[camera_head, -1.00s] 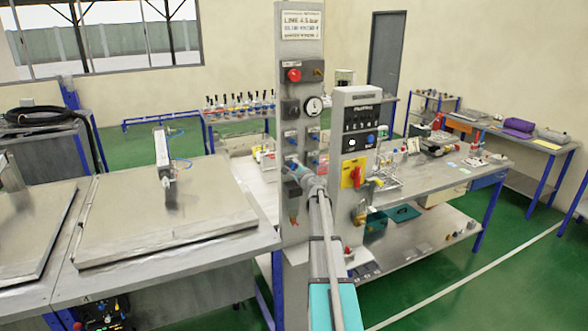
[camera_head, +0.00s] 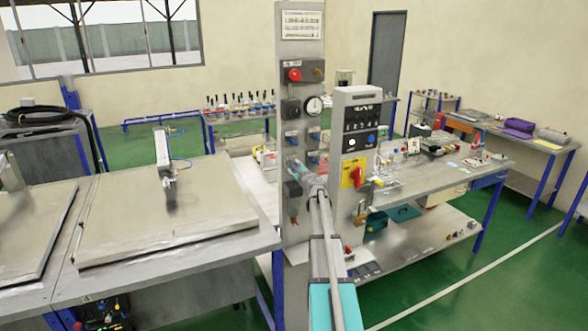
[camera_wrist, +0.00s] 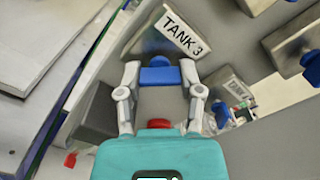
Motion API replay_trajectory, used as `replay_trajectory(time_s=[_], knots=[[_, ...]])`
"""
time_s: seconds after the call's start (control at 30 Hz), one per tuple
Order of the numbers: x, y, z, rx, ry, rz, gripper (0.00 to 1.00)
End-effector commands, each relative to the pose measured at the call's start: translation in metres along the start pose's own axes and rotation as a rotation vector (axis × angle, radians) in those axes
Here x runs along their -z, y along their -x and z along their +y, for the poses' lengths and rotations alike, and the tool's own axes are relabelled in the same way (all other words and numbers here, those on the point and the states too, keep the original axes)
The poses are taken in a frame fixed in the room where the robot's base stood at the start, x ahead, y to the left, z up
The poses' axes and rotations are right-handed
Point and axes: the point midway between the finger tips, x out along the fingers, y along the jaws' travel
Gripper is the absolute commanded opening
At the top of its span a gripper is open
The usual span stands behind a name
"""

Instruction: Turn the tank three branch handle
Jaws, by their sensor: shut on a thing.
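The blue tank three branch handle (camera_wrist: 160,75) shows in the wrist view below a white "TANK 3" label (camera_wrist: 182,33). It sits across the front of a grey valve body. My gripper (camera_wrist: 160,80) has one finger on each end of the blue handle and is shut on it. In the head view my gripper (camera_head: 312,188) is at the lower part of the tall grey panel (camera_head: 292,235), and the handle there is too small and covered to make out.
Other blue handles (camera_wrist: 311,66) are to the right in the wrist view. The panel carries a red button (camera_head: 295,75) and a gauge (camera_head: 314,105). A shorter panel with a red handle on a yellow plate (camera_head: 349,172) stands close on the right. Flat metal lids (camera_head: 150,225) lie left.

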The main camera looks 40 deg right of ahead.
Motion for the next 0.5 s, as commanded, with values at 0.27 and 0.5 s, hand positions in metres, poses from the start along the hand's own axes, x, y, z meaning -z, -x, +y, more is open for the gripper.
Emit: replay_trajectory(time_s=[0.27,0.5], knots=[[0.0001,0.0,0.0,0.0,0.0,0.0,0.83],[0.0001,0.0002,-0.0001,0.0,0.0,0.0,0.83]])
